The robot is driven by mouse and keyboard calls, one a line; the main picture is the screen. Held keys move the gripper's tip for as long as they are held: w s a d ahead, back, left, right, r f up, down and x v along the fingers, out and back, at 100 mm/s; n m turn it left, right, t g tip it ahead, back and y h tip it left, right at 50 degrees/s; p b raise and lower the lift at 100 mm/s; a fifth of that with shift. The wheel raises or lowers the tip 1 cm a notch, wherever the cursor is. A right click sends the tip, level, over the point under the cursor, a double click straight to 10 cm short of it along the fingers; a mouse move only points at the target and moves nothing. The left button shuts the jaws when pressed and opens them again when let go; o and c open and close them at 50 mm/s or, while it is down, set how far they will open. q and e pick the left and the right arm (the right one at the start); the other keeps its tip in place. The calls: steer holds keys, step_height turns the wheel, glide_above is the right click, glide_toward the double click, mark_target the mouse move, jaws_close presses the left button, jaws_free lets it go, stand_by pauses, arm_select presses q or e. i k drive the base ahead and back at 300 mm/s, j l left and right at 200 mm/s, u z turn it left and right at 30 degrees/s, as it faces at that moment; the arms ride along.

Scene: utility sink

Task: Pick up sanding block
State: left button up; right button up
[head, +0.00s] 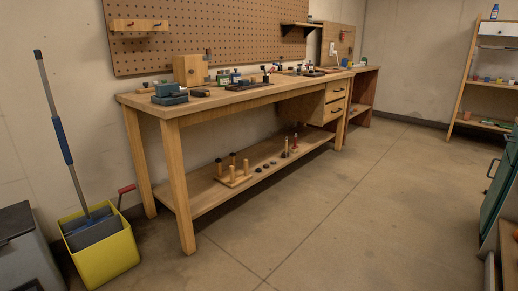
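I cannot pick out a sanding block for certain in the head view. Small items stand on the long wooden workbench (225,99), too small to name surely. A blue-grey blocky thing (170,94) sits near the bench's left end; I cannot tell whether it is a vise, a tool or a block. Several small dark and greenish items cluster behind it towards the middle of the top. Neither of my grippers is in view.
A yellow bucket (104,255) with a long-handled mop (58,130) stands left of the bench. The lower shelf (205,190) holds wooden pegs and small pieces. Shelves (492,85) and a green cabinet (497,185) stand at right. The concrete floor (370,215) between is clear.

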mark_target(244, 83)
steer(key=i+l, duration=0.1)
steer(key=i, duration=0.7)
steer(key=i+l, duration=0.1)
steer(key=i, duration=0.65)
